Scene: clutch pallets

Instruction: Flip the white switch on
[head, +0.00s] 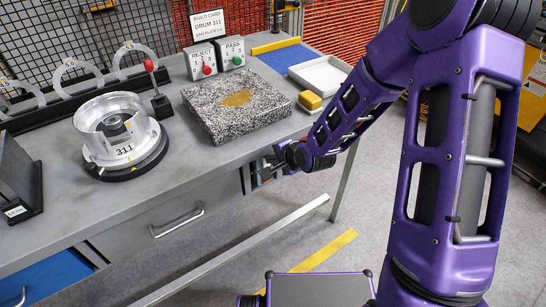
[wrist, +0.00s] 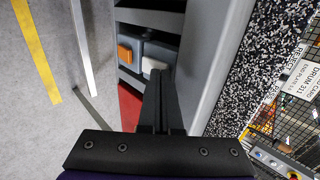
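The white switch (wrist: 152,65) sits on a grey switch panel (wrist: 148,50) at the front of the workbench in the wrist view. An orange switch (wrist: 125,54) is beside it on the left. My gripper (wrist: 161,78) has its dark fingers together with nothing between them. Its tips are right by the white switch and overlap its lower part in the picture; I cannot tell whether they touch. In the head view my gripper (head: 266,168) is at the bench's front edge, below the stone slab, and the white switch cannot be made out there.
A yellow block (head: 310,100) and a white tray (head: 320,75) are at right. A drawer handle (head: 177,222) sticks out left of my gripper.

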